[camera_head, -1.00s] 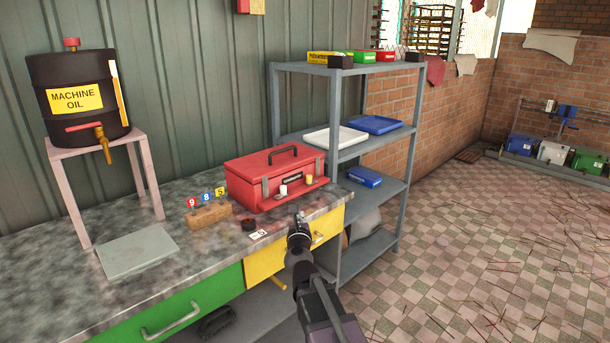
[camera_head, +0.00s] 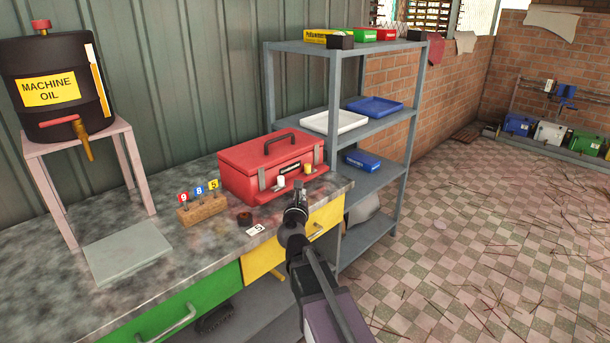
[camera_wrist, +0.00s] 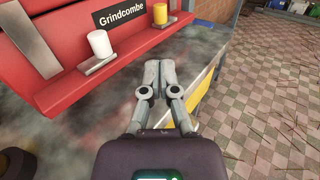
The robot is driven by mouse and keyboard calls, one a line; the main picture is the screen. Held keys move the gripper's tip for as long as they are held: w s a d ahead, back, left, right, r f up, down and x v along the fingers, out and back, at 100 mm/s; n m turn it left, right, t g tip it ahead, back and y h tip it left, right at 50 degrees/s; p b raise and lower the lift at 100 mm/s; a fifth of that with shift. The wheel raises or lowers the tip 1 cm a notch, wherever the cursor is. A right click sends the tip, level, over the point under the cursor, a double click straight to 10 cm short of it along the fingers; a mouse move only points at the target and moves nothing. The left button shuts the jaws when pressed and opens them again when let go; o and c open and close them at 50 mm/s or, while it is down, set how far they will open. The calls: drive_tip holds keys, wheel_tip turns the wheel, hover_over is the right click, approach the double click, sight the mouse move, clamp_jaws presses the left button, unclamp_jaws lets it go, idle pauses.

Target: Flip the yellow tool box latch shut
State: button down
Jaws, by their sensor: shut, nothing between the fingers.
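The red tool box (camera_head: 240,162) stands on the worktop with its lid down. Its front has a latch with a yellow knob (camera_head: 307,168) on the right and one with a white knob (camera_head: 280,182) to the left. In the wrist view, the yellow knob (camera_wrist: 160,14) and white knob (camera_wrist: 100,43) stand upright on grey plates that stick out from the box front, folded down. My gripper (camera_head: 300,188) is shut and empty, in front of the box near the yellow latch. In the wrist view, its fingertips (camera_wrist: 160,66) are together, below and apart from the yellow knob.
A dark round ring (camera_head: 244,218), a small white card (camera_head: 256,230) and a wooden block with number tags (camera_head: 203,208) lie left of my gripper. The grey shelf rack (camera_head: 338,150) stands close on the right. Floor to the right is open.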

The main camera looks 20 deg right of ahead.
sight(306, 169)
drive_tip(key=shift+w, duration=0.1)
drive_tip(key=x, duration=1.3)
drive_tip(key=shift+w+d, duration=0.25)
drive_tip(key=shift+w, duration=0.1)
drive_tip(key=shift+w+a, duration=0.1)
